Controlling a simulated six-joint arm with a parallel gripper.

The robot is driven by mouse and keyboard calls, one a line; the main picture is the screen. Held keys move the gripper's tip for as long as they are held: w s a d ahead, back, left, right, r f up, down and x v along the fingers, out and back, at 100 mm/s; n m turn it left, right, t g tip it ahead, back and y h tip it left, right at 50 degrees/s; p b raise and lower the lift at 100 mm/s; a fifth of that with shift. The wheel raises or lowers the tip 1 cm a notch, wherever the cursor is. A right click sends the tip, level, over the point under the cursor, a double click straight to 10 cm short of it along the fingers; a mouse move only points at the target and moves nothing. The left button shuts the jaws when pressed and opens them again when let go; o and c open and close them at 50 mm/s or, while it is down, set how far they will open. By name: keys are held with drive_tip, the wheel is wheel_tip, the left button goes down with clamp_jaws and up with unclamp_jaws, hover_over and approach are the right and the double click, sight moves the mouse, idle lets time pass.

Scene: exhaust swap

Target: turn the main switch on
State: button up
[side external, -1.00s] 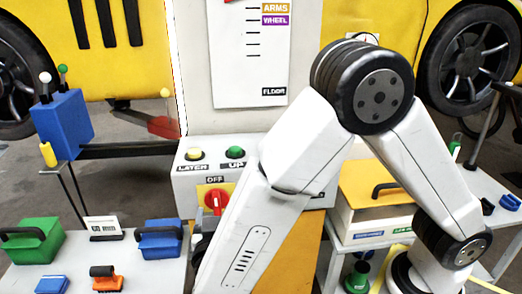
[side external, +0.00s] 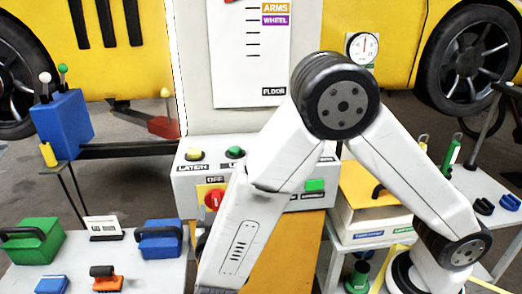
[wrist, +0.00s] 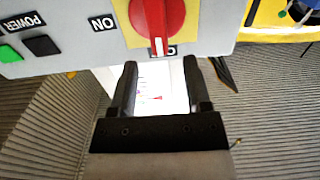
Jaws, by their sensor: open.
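The main switch is a red rotary knob (wrist: 157,18) on a yellow plate (wrist: 126,22), at the top of the wrist view, which is upside down. Its white pointer line is turned to the OFF label, partly cut off by the fingers' side; the ON label (wrist: 103,23) is to the left. In the side view the red knob (side external: 213,198) sits on the grey control box, under OFF. My gripper (wrist: 160,66) is open and empty, its two black fingers short of the knob and apart from it.
The control box (side external: 187,185) also carries a yellow LATCH button (side external: 194,154), a green UP button (side external: 235,152) and a green button (side external: 315,185). A table on the left holds a green case (side external: 35,245) and a blue case (side external: 160,240). A yellow-lidded scale (side external: 362,190) stands right.

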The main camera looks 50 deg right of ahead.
sight(216, 200)
drive_tip(key=shift+x, duration=2)
clamp_jaws()
